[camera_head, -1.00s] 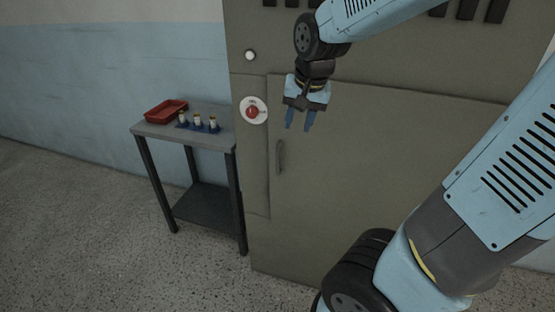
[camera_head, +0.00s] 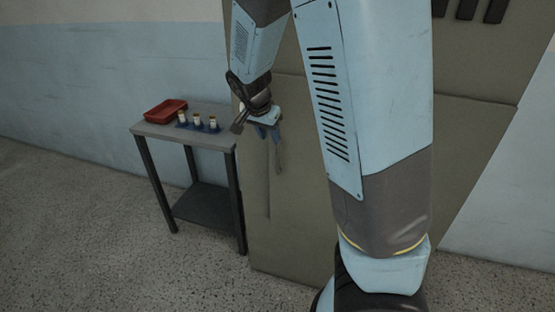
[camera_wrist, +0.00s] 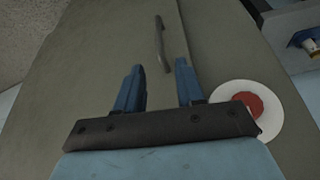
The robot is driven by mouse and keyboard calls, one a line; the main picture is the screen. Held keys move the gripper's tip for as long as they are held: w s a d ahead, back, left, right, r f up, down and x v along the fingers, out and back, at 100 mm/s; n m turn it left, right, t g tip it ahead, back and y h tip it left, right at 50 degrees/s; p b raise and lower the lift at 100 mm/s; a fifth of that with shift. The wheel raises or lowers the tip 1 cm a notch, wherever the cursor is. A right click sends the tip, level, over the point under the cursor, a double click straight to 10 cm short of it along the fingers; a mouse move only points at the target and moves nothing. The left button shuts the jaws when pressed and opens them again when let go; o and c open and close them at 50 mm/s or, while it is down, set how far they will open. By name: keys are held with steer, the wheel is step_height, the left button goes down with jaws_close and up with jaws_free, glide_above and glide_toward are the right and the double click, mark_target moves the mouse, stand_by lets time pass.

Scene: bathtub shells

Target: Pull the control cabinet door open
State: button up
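The control cabinet (camera_head: 300,225) stands against the wall, its door flat in the frame with no gap visible. The door handle (camera_head: 279,158) is a dark vertical bar near the door's left edge; it also shows in the wrist view (camera_wrist: 163,44), beyond the fingertips and between their lines. My gripper (camera_head: 268,133) is at the upper end of the handle in the head view. In the wrist view my gripper (camera_wrist: 160,80) has its two blue fingers apart with nothing between them at the tips. Whether the fingers touch the handle cannot be told; they look short of it.
A red knob on a white disc (camera_wrist: 240,105) is close to the right finger in the wrist view. A grey side table (camera_head: 185,140) stands left of the cabinet with a red tray (camera_head: 166,110) and several small bottles (camera_head: 197,120). My arm covers much of the cabinet.

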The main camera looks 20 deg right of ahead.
mark_target(277, 157)
steer(key=shift+x, duration=6.7)
steer(key=shift+c, duration=0.3)
jaws_close()
